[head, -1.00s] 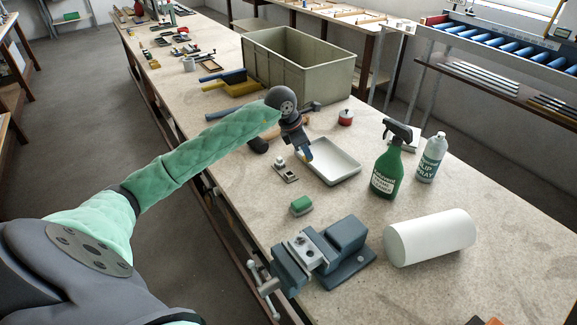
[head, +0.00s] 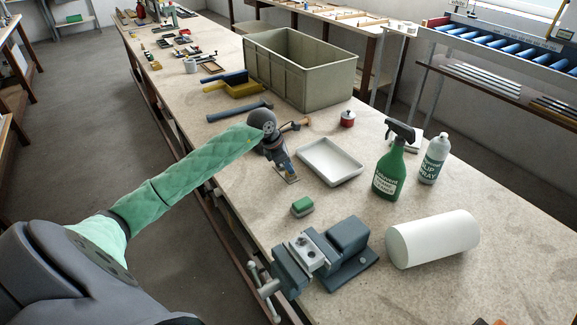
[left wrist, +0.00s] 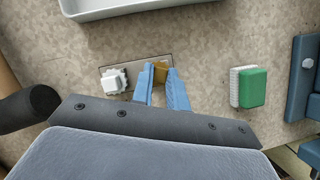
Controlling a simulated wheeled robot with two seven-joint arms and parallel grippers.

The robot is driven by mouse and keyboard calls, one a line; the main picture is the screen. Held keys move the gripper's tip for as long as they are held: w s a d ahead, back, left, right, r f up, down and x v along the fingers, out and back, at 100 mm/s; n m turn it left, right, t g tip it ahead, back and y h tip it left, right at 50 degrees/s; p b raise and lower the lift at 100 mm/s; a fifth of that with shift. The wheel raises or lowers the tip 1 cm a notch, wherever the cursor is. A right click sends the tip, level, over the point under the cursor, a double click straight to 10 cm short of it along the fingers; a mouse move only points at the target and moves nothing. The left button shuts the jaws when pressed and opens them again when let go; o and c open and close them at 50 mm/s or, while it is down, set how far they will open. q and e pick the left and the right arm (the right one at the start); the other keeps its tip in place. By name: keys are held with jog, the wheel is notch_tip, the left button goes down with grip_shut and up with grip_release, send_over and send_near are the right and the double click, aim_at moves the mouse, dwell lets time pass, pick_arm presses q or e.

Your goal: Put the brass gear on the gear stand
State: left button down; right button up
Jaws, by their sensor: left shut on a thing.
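My left gripper (head: 289,177) is low over the gear stand, with its blue fingers pointing down. In the left wrist view the fingers (left wrist: 162,78) are shut on the brass gear (left wrist: 160,69), which shows between their tips. The gear stand is a flat plate (left wrist: 134,72), and a white gear (left wrist: 114,81) sits at its left end. The brass gear is over the right end of the plate. I cannot tell whether it touches the plate; any peg under it is hidden. In the head view the stand's plate (head: 293,181) is mostly covered by my gripper. My right gripper is out of view.
A white tray (head: 332,172) lies just right of the gripper. A green-and-white sponge (head: 302,207) and a vise (head: 325,255) stand nearer. A green spray bottle (head: 391,168), a white can (head: 433,160), a white roll (head: 433,239) and a large bin (head: 300,75) stand around.

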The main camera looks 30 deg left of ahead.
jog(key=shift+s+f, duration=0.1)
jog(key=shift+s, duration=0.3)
pick_arm(q)
jog(key=c, duration=1.6)
grip_release()
jog(key=shift+o, duration=1.1)
jog(key=shift+d, duration=0.1)
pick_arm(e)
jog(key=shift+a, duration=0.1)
